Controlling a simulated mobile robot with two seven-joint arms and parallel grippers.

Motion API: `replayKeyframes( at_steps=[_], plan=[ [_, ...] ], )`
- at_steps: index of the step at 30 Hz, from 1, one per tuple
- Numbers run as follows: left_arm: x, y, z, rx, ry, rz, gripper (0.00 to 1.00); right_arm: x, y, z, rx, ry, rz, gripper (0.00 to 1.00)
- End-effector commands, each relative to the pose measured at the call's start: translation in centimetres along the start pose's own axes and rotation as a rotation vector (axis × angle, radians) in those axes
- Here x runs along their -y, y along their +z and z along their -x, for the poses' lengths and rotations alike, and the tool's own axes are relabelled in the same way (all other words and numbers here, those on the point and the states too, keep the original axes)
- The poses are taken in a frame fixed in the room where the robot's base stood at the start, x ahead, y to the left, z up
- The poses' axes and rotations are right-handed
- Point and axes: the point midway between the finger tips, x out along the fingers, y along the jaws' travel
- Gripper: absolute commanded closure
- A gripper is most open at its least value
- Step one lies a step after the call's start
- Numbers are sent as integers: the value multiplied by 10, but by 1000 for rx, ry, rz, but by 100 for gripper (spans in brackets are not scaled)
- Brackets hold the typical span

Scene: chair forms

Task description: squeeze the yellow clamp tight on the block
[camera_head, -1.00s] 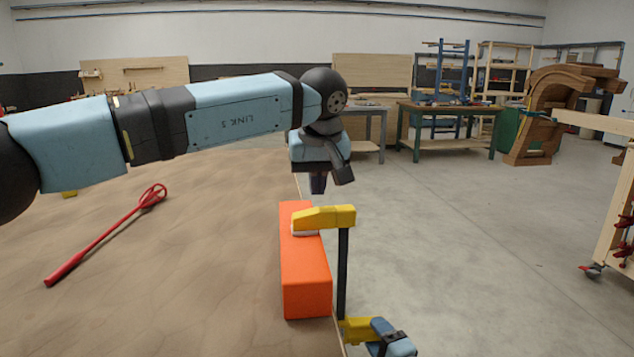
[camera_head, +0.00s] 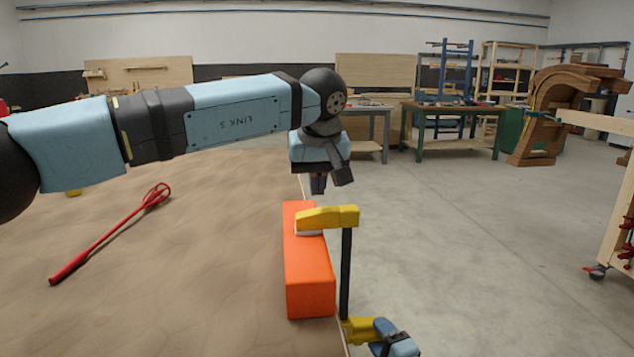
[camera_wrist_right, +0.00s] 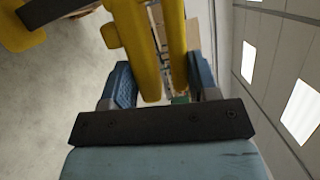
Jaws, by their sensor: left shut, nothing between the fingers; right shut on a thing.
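The orange block (camera_head: 308,275) lies along the table's right edge. The yellow clamp (camera_head: 330,217) has its upper jaw over the block's top, with a pale pad at the block's surface. Its dark bar (camera_head: 346,275) runs down beside the block to a yellow lower body (camera_head: 360,330). My right gripper (camera_head: 385,332) is at that lower body, low beside the table edge. In the right wrist view, my right gripper (camera_wrist_right: 160,82) is shut on the clamp's two yellow handles (camera_wrist_right: 138,45), which still show a gap. My left gripper (camera_head: 318,186) is shut and empty beyond the block. The clamp's lower jaw is hidden.
A red whisk-like tool (camera_head: 112,233) lies on the brown table (camera_head: 200,290) at left. My left arm spans above the table. A green workbench (camera_head: 455,112) and a wooden chair form (camera_head: 545,120) stand farther back. The grey floor right of the table is clear.

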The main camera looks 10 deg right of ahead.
Motion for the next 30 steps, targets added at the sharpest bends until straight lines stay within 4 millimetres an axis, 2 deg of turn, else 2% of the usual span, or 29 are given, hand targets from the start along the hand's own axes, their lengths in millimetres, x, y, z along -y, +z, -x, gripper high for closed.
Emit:
replayKeyframes(
  at_steps=[30],
  plan=[
    [0,4,-14,1,0,0,100,1,0,0,0,-2,-1,79]
  ],
)
